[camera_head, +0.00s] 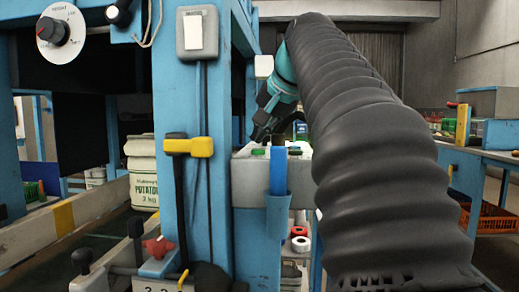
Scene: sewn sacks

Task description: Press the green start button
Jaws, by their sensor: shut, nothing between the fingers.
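A grey box (247,182) stands behind the blue post, left of my dark ribbed arm. On its top, a small green button-like spot (258,152) shows just left of a blue upright piece. Another small green patch shows to the right of that piece, close to my arm. I cannot tell from the picture which one is the start button. My gripper (264,131) is dark, small and partly hidden by my arm. It is shut and empty, pointing down above the box top. Whether it touches anything is unclear.
A blue post (181,150) with a yellow-handled tool stands in front. A white potato sack (143,172) stands upright left of it. A dial (60,33) is at upper left. An orange crate (490,217) is under the bench (492,157) at right.

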